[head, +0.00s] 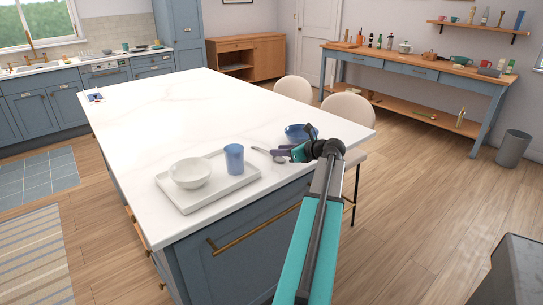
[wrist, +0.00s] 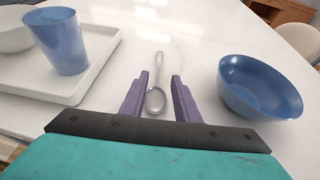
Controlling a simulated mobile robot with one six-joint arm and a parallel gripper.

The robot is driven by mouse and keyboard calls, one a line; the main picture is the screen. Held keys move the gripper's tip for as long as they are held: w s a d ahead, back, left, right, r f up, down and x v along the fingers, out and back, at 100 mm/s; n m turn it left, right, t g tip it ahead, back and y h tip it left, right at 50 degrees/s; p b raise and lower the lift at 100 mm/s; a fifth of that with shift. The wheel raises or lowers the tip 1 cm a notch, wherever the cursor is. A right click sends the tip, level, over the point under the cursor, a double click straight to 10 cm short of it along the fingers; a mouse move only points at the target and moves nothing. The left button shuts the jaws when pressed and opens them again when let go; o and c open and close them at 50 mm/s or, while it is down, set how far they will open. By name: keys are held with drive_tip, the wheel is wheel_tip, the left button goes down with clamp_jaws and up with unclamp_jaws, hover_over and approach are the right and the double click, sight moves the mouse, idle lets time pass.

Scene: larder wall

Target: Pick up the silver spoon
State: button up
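The silver spoon (wrist: 155,99) lies on the white marble island top, its bowl towards me and its handle pointing away. In the wrist view it shows between the two purple fingers of my gripper (wrist: 160,90). The fingers are apart, and I cannot tell whether they are down at the spoon's height. In the head view the spoon (head: 262,151) lies just left of my gripper (head: 283,152), and part of it is hard to make out there.
A white tray (head: 200,203) left of the spoon holds a white bowl (head: 190,173) and a blue cup (head: 234,159). A blue bowl (wrist: 259,88) stands close on the right. The island top (head: 190,112) beyond is mostly clear. Two cream stools (head: 349,107) stand behind it.

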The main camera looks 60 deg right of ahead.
sight(266, 151)
drive_tip(key=shift+w+d+f, duration=0.15)
drive_tip(key=shift+w+f, duration=0.15)
drive_tip(key=shift+w, duration=0.35)
drive_tip(key=shift+p+x, duration=0.4)
drive_tip(key=shift+x, duration=2.15)
clamp_jaws()
